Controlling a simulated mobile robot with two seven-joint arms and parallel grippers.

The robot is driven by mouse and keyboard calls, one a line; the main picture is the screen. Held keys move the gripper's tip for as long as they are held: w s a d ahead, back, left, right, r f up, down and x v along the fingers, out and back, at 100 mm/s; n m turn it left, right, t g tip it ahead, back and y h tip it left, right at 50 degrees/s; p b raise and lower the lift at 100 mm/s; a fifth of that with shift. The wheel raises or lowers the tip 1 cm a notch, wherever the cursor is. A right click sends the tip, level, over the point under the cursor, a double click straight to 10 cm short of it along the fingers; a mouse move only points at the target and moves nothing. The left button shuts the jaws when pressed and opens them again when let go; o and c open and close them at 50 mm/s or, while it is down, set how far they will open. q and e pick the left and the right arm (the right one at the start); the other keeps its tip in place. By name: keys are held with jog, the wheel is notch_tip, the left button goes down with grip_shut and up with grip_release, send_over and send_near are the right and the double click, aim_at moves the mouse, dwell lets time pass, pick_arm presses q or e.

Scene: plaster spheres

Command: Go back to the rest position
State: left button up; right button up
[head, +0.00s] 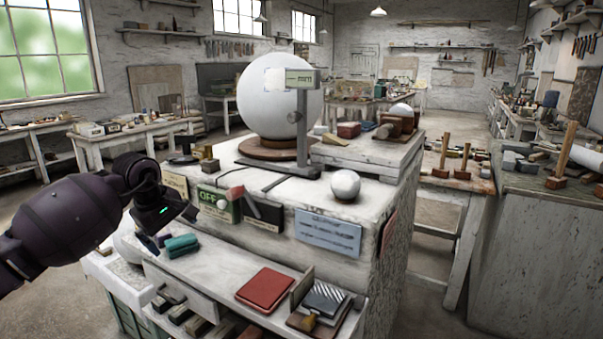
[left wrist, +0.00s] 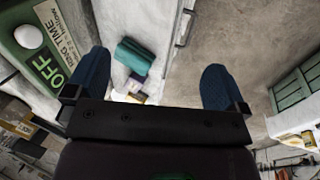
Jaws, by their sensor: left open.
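My left gripper (head: 160,236) is in the air at the left front of the white workbench (head: 225,258), beside the green box marked OFF (head: 217,206). In the left wrist view its two blue fingertips (left wrist: 155,85) are wide apart with nothing between them. The green box (left wrist: 42,55) is left of the fingers there. My right gripper is in neither view.
A large white sphere (head: 262,100) stands on a round wooden base behind a grey stand (head: 300,130). A small white sphere (head: 345,184) sits near the bench's front corner. A red book-like pad (head: 265,289) lies on the lower ledge.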

pick_arm(q)
jog(key=s+d+r+n+t+h, duration=0.1)
jog(key=d+r+n+t+h, duration=0.1)
jog(key=d+r+n+h, duration=0.55)
jog(key=s+d+r+n+t+h, duration=0.2)
jog(key=d+r+n+h, duration=0.15)
jog(key=d+h, duration=0.5)
jog(key=s+a+f+m+t+y, duration=0.35)
jog(key=f+m, duration=0.35)
jog(key=m, duration=0.4)
jog(key=s+a+f+m+t+y, duration=0.2)
jog(key=f+m+t+y, duration=0.4)
jog(key=m, duration=0.5)
jog(key=s+a+f+m+t+y, duration=0.2)
jog(key=s+a+f+m+y, duration=0.1)
jog(key=f+m, duration=0.65)
jog(key=s+a+f+n+g+y, duration=0.2)
jog(key=s+a+f+n+g, duration=0.1)
jog(key=s+f, duration=0.8)
jog(key=s+a+f+n+g+y, duration=0.3)
jog(key=s+f, duration=0.8)
jog(key=s, duration=0.6)
jog(key=shift+n+g, duration=0.75)
jog(key=shift+n, duration=0.4)
jog(key=shift+s, duration=0.1)
